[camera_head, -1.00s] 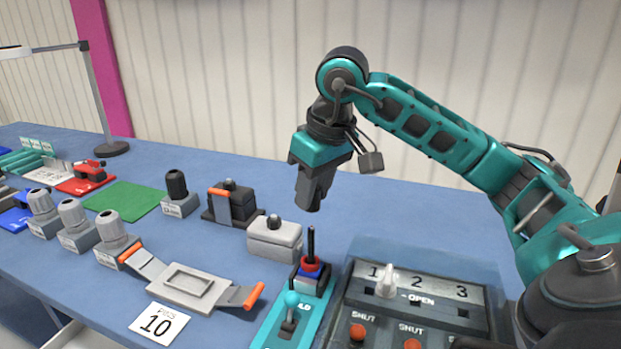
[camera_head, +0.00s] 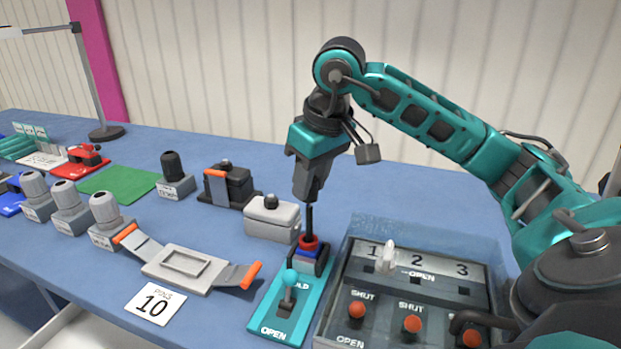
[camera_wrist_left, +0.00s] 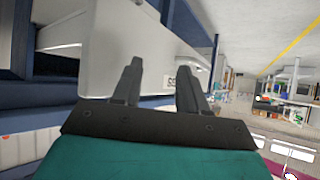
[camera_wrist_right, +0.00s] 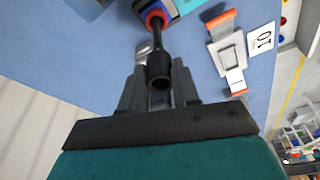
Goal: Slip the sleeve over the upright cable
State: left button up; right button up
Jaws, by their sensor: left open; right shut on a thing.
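The upright cable (camera_head: 309,222) is thin and black. It stands in a block with a red ring (camera_head: 309,243) and a blue part at its foot. My right gripper (camera_head: 307,196) is directly above it, fingers pointing down, close to the cable's top. In the right wrist view it is shut on a short dark tube, the sleeve (camera_wrist_right: 160,70), which lines up with the cable toward the red ring (camera_wrist_right: 155,19). I cannot tell whether the cable's tip is inside the sleeve. My left gripper (camera_wrist_left: 158,88) is open and empty, seen only in the left wrist view.
A teal lever plate (camera_head: 263,317) marked OPEN is in front of the cable. A switch panel (camera_head: 440,283) is to its right. A grey box (camera_head: 272,222) and an orange-handled tray (camera_head: 200,272) are to its left. Blue table behind the cable is clear.

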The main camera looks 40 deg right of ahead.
aim_at(310, 197)
jog(key=shift+f, duration=0.1)
jog(key=shift+f+b, duration=0.75)
jog(key=shift+f, duration=0.05)
jog(key=shift+f+b, duration=0.75)
jog(key=shift+f, duration=0.1)
jog(key=o, duration=1.1)
jog(key=shift+c, duration=0.2)
jog(key=shift+r, duration=0.15)
